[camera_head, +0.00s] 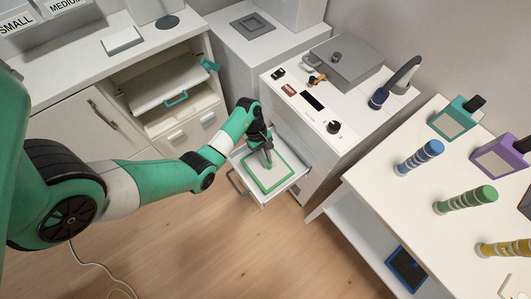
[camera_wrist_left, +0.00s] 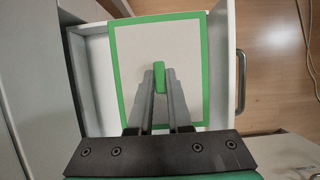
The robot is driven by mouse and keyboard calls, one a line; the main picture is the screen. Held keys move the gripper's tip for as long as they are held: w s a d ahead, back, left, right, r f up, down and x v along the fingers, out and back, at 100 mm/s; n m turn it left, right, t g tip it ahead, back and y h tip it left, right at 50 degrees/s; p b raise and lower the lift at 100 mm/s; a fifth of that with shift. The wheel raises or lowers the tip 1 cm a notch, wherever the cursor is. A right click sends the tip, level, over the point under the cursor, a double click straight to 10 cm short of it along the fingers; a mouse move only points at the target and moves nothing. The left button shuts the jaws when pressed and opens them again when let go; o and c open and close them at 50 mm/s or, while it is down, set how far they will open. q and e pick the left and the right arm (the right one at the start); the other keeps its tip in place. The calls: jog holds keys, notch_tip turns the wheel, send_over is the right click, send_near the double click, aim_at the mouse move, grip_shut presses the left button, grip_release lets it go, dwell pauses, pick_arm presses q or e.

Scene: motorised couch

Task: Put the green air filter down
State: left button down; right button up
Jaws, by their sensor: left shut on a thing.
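The green air filter is a flat pale panel with a green rim and a green grip tab. In the head view the green air filter (camera_head: 282,178) is at the open drawer (camera_head: 300,180) of the white machine. My left gripper (camera_head: 268,163) is over it. In the left wrist view the filter (camera_wrist_left: 195,45) fills the middle, and my left gripper (camera_wrist_left: 159,75) is shut on its green tab. The drawer (camera_wrist_left: 95,80) shows around and below the filter. I cannot tell whether the filter touches the drawer floor. My right gripper is not in view.
A blue-rimmed filter (camera_head: 406,270) lies on the lower shelf of the right-hand table (camera_head: 380,165). Blue, green and yellow cylinders stand on that table. Another open drawer (camera_head: 185,125) is in the left cabinet. The wooden floor (camera_head: 220,250) in front is mostly clear.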

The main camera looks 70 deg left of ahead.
pick_arm(q)
jog(key=f, duration=0.1)
jog(key=a+f+b, duration=0.1)
jog(key=a+f, duration=0.1)
jog(key=shift+w+a+f+b, duration=0.1)
jog(key=shift+w+f+b, duration=0.05)
jog(key=shift+w+b, duration=0.2)
jog(key=shift+a, duration=0.2)
jog(key=shift+a+f+b, duration=0.1)
jog(key=shift+f+b, duration=0.2)
jog(key=shift+b, duration=0.1)
notch_tip(320, 180, down, 3)
jog(key=shift+a+f+b, duration=0.1)
jog(key=shift+b, duration=0.95)
jog(key=shift+r, duration=0.2)
jog(key=shift+w+f, duration=0.1)
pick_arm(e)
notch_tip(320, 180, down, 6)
pick_arm(q)
jog(key=c, duration=1.3)
grip_release()
jog(key=shift+f, duration=0.1)
jog(key=o, duration=0.4)
jog(key=shift+o, duration=0.2)
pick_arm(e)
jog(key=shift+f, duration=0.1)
